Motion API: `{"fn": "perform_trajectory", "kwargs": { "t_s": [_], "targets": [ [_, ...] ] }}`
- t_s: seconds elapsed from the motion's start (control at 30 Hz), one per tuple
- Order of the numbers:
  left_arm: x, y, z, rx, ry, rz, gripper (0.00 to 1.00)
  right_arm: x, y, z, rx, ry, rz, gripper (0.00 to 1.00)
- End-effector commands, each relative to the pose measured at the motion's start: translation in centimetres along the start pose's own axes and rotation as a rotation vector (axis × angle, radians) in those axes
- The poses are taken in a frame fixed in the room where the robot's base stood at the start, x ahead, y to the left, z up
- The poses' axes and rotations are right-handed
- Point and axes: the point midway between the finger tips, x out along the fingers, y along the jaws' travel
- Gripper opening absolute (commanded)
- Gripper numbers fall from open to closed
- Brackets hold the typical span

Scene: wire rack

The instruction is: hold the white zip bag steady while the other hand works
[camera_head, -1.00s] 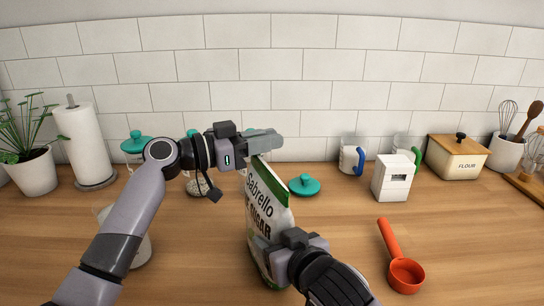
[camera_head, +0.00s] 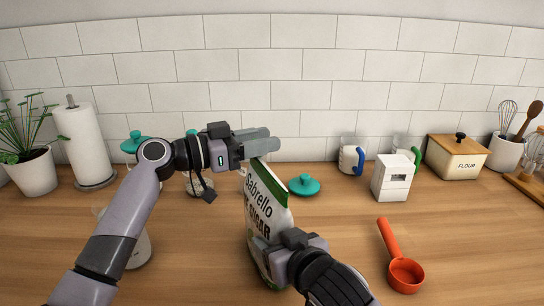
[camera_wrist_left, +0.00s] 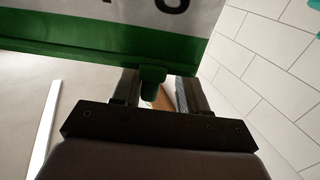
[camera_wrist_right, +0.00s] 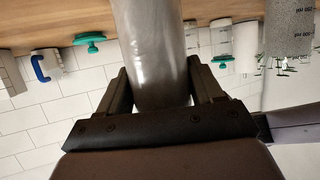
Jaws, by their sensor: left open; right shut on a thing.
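The white zip bag (camera_head: 265,208), printed "Sabrello" and sugar with green bands, stands on the counter, leaning slightly. My right gripper (camera_head: 275,256) is shut on its lower right side. In the right wrist view the bag's grey side (camera_wrist_right: 150,40) sits between the fingers. My left gripper (camera_head: 262,143) is open at the bag's top edge. In the left wrist view a small dark green tab (camera_wrist_left: 153,83) under the bag's green band (camera_wrist_left: 110,42) shows between the open fingers (camera_wrist_left: 158,92). I cannot tell whether they touch it.
A teal lid (camera_head: 304,186) lies behind the bag. A red scoop (camera_head: 404,270) and a white box (camera_head: 392,178) are to the right. A glass jar (camera_head: 137,250) stands behind my left arm. The counter (camera_head: 340,235) between bag and scoop is clear.

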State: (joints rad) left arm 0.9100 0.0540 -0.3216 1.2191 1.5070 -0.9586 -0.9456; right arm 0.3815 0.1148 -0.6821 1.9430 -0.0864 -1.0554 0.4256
Motion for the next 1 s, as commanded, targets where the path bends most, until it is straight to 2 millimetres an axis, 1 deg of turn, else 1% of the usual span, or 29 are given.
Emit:
{"fn": "perform_trajectory", "kwargs": {
  "t_s": [0.03, 0.5, 0.67, 1.0],
  "targets": [
    [-0.7, -0.2, 1.0, -0.006, -0.018, -0.005, 0.43, 0.0, 0.2, -0.1, 0.006, 0.002, 0.004, 0.0],
    [-4.4, -0.2, 1.0, -0.006, -0.02, -0.005, 0.43, 0.0, 0.4, -0.1, 0.008, 0.004, 0.008, 0.0],
    [-5.0, -0.2, 1.0, -0.006, -0.02, -0.004, 0.43, 0.0, 0.4, -0.1, 0.008, 0.004, 0.009, 0.0],
    [-5.2, -0.1, 0.4, -0.002, -0.009, -0.003, 0.43, 0.0, 0.2, -0.1, 0.004, 0.003, 0.004, 0.0]
  ]
}}
